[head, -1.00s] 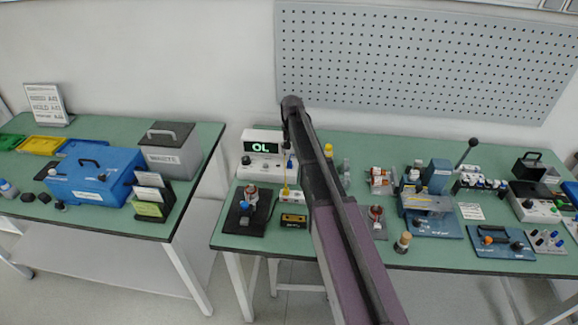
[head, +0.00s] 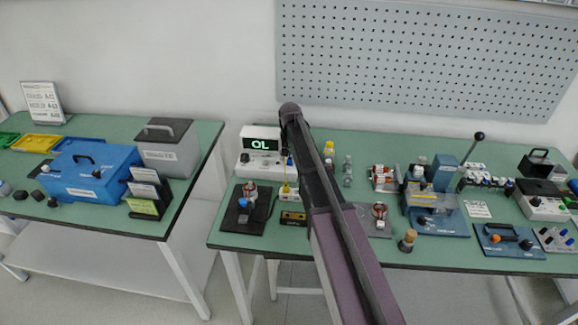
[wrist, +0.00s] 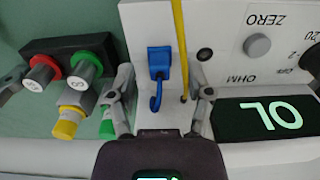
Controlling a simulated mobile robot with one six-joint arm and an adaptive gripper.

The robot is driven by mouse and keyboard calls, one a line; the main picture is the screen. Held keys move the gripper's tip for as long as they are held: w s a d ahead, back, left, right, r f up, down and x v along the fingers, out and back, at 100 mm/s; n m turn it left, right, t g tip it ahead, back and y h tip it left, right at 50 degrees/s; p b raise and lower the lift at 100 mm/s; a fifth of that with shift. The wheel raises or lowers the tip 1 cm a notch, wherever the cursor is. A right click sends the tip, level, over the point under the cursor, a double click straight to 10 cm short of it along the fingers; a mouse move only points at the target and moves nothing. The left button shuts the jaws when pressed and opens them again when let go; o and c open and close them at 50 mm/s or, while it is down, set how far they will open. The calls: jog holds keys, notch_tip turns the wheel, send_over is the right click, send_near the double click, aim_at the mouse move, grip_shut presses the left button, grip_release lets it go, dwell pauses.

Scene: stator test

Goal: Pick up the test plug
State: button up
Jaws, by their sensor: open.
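My gripper (wrist: 162,104) is open at the white meter in the wrist view. Between its fingers are a blue hook-shaped piece (wrist: 156,92) on the meter's face and a thin yellow rod or lead (wrist: 180,50). Neither is visibly gripped. I cannot tell for certain which piece is the test plug. Left of the fingers, grey plug-like pieces with a yellow end (wrist: 66,122) and a green end (wrist: 106,126) lie close to the left finger. In the head view the meter (head: 262,160) stands at the table's back left; my arm hides the gripper.
The meter display (wrist: 268,117) reads OL, inverted in the wrist view. A black block (wrist: 70,50) with red and green terminals stands left of the fingers. In the head view, a dark stand (head: 244,210) is in front of the meter, and devices crowd the table's right side.

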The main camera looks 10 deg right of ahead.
jog(key=shift+f, duration=0.3)
dwell(0.4)
grip_shut()
